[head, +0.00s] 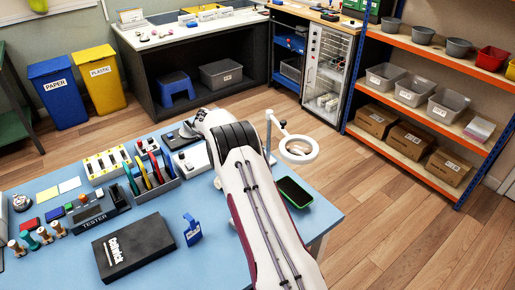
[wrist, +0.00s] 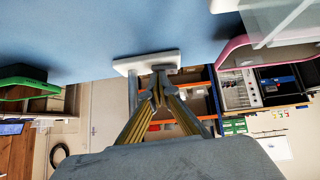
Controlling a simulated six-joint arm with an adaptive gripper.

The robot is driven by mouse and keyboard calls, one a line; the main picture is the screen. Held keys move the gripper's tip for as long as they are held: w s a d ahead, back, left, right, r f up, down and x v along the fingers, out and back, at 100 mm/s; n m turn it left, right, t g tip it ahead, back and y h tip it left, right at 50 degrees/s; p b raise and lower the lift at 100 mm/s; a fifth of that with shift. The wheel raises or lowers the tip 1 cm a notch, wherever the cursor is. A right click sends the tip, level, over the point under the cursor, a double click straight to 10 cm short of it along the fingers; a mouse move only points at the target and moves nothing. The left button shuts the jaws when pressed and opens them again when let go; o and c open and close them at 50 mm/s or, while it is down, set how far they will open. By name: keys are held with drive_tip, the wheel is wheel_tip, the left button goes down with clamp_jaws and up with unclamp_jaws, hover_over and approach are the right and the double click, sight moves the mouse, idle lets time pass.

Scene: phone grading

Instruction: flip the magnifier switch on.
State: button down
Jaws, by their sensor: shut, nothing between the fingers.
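The magnifier shows in the head view as a white ring (head: 299,151) on a pale upright post (head: 268,132), at the blue table's far right edge. Its base is hidden there behind my arm. In the wrist view, which is upside down, a white base (wrist: 147,62) sits on the blue surface with a post (wrist: 132,92) beside my fingers. My gripper (wrist: 159,72) is shut and empty, its fingertips at the base. I cannot tell whether they touch it. The switch cannot be made out; the fingers may cover it. My gripper is hidden in the head view.
A green-edged phone (head: 294,191) lies right of my arm. A rack with coloured upright pieces (head: 153,178), a tester (head: 100,212), a black box (head: 134,248) and a blue tag (head: 192,230) are on the left. Floor lies beyond the right table edge.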

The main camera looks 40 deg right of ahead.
drive_tip(key=shift+w, duration=0.6)
drive_tip(key=shift+r, duration=0.2)
drive_tip(key=shift+w+r, duration=0.2)
drive_tip(key=shift+r, duration=0.6)
wheel_tip(320, 180, up, 2)
drive_tip(key=shift+w+r, duration=0.1)
drive_tip(key=shift+w, duration=0.05)
drive_tip(key=v, duration=1)
drive_tip(key=shift+w, duration=0.3)
